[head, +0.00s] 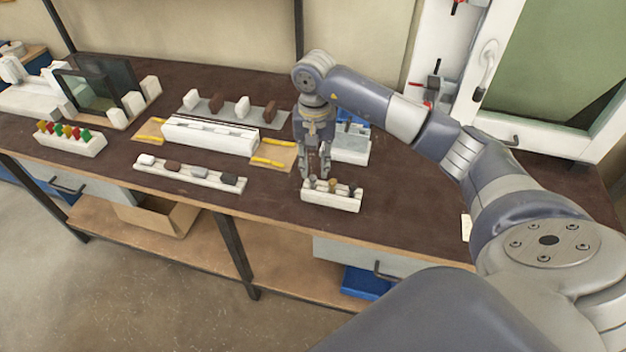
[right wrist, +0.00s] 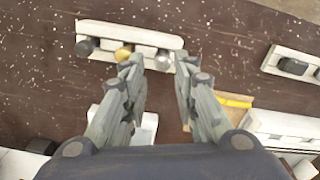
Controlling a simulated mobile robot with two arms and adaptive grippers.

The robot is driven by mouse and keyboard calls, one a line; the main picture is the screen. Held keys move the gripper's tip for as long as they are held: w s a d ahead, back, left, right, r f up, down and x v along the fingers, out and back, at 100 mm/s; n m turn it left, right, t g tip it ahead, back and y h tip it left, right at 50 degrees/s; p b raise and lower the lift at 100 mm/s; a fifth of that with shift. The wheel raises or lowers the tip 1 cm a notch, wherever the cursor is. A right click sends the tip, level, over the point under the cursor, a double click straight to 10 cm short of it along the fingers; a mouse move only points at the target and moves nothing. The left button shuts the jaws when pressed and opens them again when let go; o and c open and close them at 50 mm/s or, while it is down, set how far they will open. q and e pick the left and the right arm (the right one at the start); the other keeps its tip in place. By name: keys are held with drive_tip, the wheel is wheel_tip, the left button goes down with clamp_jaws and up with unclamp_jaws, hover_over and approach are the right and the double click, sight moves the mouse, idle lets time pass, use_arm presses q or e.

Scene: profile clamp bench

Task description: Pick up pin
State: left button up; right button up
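A white pin holder (head: 331,199) stands near the front edge of the bench, with several short pins in a row. In the right wrist view the holder (right wrist: 100,28) shows a dark pin (right wrist: 86,47), a gold pin (right wrist: 123,52) and a grey pin (right wrist: 162,60). My right gripper (head: 314,174) points down over the left end of the holder. Its fingers are apart, and in the right wrist view the grey pin appears in the gap between the fingertips (right wrist: 159,62). I cannot tell whether the tips touch it. My left gripper is out of view.
A white strip with several small blocks (head: 190,173) lies left of the holder. Behind it are a long white profile block (head: 210,135) and yellow-marked pads (head: 272,155). A grey-white fixture (head: 350,149) stands close behind the gripper.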

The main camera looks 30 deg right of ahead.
sight(313, 177)
drive_tip(key=shift+f, duration=0.3)
wheel_tip(313, 177, down, 4)
drive_tip(key=shift+a+f+p, duration=0.1)
drive_tip(key=shift+a+p, duration=0.05)
drive_tip(key=shift+p, duration=1.1)
drive_tip(key=shift+w+f, duration=0.1)
drive_tip(key=shift+f, duration=0.1)
clamp_jaws()
